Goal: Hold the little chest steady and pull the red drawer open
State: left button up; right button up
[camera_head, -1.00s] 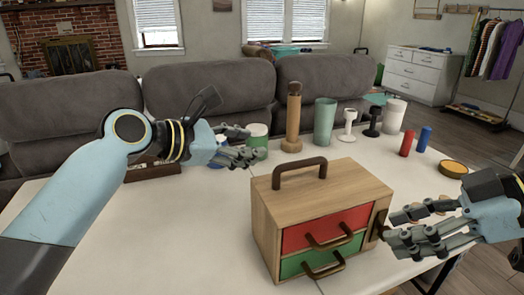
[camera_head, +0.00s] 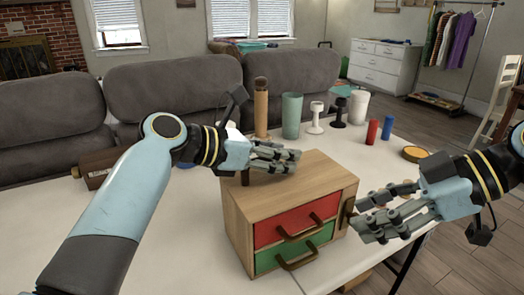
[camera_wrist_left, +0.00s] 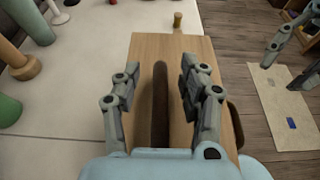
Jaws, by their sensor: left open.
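The little wooden chest (camera_head: 239,232) stands on the white table, its top also in the left wrist view (camera_wrist_left: 143,55). The red drawer (camera_head: 278,229) is its upper drawer, shut, with a brown handle. The green drawer (camera_head: 268,260) below is also shut. My left gripper (camera_head: 291,161) is over the chest top, covering most of the top handle in the head view. In the left wrist view its open fingers (camera_wrist_left: 160,95) lie either side of the dark handle (camera_wrist_left: 160,75), with gaps. My right gripper (camera_head: 362,212) is open beside the chest's right side, near the side handle (camera_head: 348,211).
Behind the chest stand a wooden pestle-like piece (camera_head: 261,108), a green cup (camera_head: 291,115), white and black stands and a white cup (camera_head: 358,107). Red (camera_head: 372,132) and blue cylinders and an orange-topped tin (camera_head: 415,154) are at right. A brown box (camera_head: 97,166) lies at left.

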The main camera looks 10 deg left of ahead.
pick_arm(q)
jog(key=shift+w+d, duration=0.15)
jog(key=shift+d, duration=0.05)
jog(key=shift+f, duration=0.1)
grip_shut()
